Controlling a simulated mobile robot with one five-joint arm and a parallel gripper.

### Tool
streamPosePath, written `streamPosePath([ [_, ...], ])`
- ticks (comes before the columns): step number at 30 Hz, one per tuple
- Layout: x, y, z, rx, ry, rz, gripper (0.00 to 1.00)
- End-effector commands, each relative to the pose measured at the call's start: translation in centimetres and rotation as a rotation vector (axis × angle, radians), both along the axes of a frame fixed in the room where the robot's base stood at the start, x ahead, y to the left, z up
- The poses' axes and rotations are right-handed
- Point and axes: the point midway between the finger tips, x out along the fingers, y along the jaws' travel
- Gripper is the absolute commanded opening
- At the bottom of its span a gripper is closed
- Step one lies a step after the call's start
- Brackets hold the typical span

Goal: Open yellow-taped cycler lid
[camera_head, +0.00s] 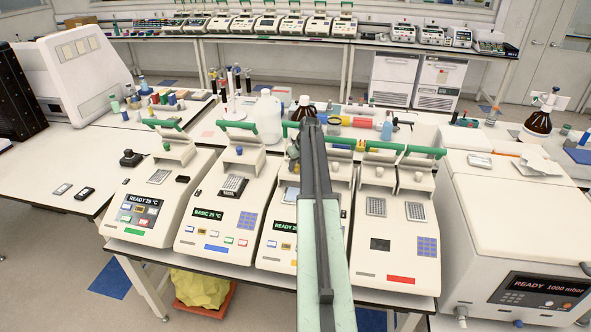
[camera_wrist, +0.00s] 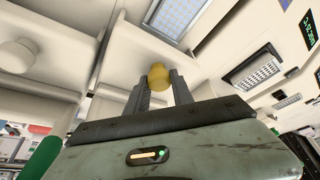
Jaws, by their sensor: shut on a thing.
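A row of cream cyclers stands on the bench in the head view. The third cycler from the left (camera_head: 277,245) has a "READY" display and is partly behind my arm. My gripper (camera_head: 293,152) is at the back of that cycler, by its lid; its fingertips are hard to make out there. In the wrist view, my gripper (camera_wrist: 160,82) has its two dark fingers shut on a rounded yellow knob (camera_wrist: 158,73). The cycler's well block (camera_head: 291,195) is visible, so its lid looks raised. Its exact angle is hidden by my arm.
The BASIC cycler (camera_head: 216,212) stands close on the left, and a cycler with a red label (camera_head: 400,245) on the right. Green bars top the lids. A large vacuum unit (camera_head: 510,235) stands at far right. Bottles and tubes crowd the bench behind.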

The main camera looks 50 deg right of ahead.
Motion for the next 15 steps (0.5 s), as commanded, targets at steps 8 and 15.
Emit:
streamPosePath([
  [8,0.0,0.13,0.0,0.001,-0.001,0.0,0.5],
  [15,-0.05,0.12,0.0,0.001,0.0,0.0,0.5],
])
